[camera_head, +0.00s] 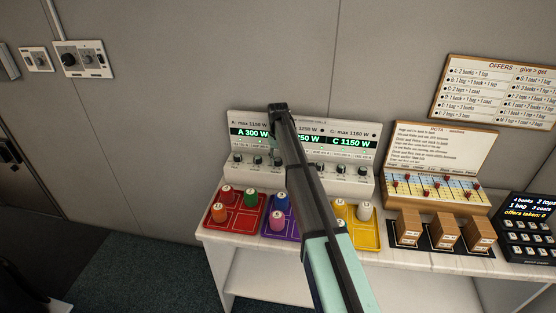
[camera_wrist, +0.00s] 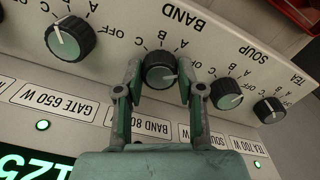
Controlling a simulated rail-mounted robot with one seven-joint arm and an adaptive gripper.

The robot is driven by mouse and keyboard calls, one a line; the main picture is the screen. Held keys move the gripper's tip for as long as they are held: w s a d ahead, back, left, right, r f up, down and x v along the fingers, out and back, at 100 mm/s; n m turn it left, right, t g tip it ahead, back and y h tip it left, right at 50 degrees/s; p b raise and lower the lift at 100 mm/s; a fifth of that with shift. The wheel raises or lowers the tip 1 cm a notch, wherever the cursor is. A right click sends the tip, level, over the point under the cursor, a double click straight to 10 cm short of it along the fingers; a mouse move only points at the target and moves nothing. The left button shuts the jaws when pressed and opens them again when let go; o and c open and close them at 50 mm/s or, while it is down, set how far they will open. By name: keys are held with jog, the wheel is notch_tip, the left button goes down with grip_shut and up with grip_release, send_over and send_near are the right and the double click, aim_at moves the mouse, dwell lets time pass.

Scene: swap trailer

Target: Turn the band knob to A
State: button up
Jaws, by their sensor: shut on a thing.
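The band knob (camera_wrist: 160,72) is a dark round knob on the pale panel, under the word BAND, which appears upside down in the wrist view. My gripper (camera_wrist: 159,75) has one finger on each side of the knob and is shut on it. A pale pointer mark shows on the knob's right side in the picture, away from the A above it; the exact setting is hard to read. In the head view the control panel (camera_head: 360,178) stands against the wall.
In the wrist view the gate knob (camera_wrist: 70,39) is left of my fingers; the soup knob (camera_wrist: 226,93) and tea knob (camera_wrist: 269,109) are to the right, the soup knob close. Coloured trays, including a red tray (camera_head: 236,232), and wooden blocks (camera_head: 445,233) fill the counter.

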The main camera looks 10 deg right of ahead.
aim_at(278, 160)
jog(key=n+b, duration=0.1)
jog(key=n, duration=0.2)
jog(key=shift+f, duration=0.15)
jog(key=shift+n+b, duration=0.75)
jog(key=shift+n, duration=1.35)
jog(key=o, duration=1.1)
jog(key=shift+o, duration=0.2)
notch_tip(278, 160, up, 12)
